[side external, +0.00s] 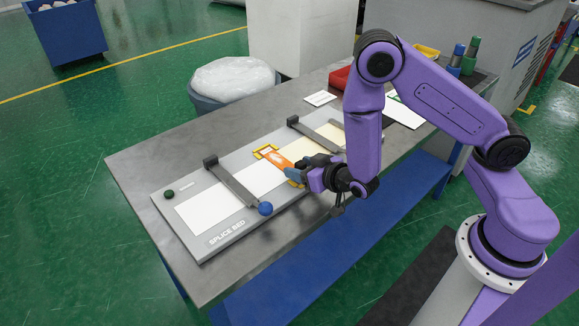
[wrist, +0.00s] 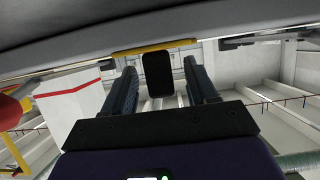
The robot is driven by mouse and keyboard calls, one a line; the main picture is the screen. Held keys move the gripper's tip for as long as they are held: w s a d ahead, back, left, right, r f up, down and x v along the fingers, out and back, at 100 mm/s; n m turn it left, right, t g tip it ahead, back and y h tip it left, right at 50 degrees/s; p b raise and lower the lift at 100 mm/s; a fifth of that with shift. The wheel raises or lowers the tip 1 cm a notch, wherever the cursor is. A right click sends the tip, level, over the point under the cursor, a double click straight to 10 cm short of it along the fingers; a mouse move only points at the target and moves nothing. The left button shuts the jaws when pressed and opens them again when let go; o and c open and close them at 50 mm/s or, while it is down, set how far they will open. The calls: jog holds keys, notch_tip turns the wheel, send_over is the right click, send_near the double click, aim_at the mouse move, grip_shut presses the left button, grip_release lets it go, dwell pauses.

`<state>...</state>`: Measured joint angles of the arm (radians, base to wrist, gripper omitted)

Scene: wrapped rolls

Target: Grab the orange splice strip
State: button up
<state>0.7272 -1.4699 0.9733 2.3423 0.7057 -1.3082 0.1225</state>
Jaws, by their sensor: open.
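The orange splice strip (side external: 276,163) lies on the grey splice bed (side external: 222,240), with a pale patch on it and a yellow frame piece (side external: 265,151) at its far end. My gripper (side external: 293,174) is low over the bed at the strip's near end, turned sideways. Its fingers partly cover that end, so I cannot tell whether they touch it. In the wrist view my two dark ribbed fingers (wrist: 162,85) stand apart, with a black rounded shape visible between them. I cannot make out the orange strip in the wrist view.
Two grey clamp bars (side external: 232,184) (side external: 315,135) cross the bed on either side of the strip. A blue ball knob (side external: 265,208) ends the left bar. A red bin (side external: 340,78) and bottles (side external: 463,60) stand at the table's back. The table's left end is clear.

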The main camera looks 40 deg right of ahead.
jog(key=shift+x, duration=0.85)
grip_shut()
jog(key=shift+r, duration=0.15)
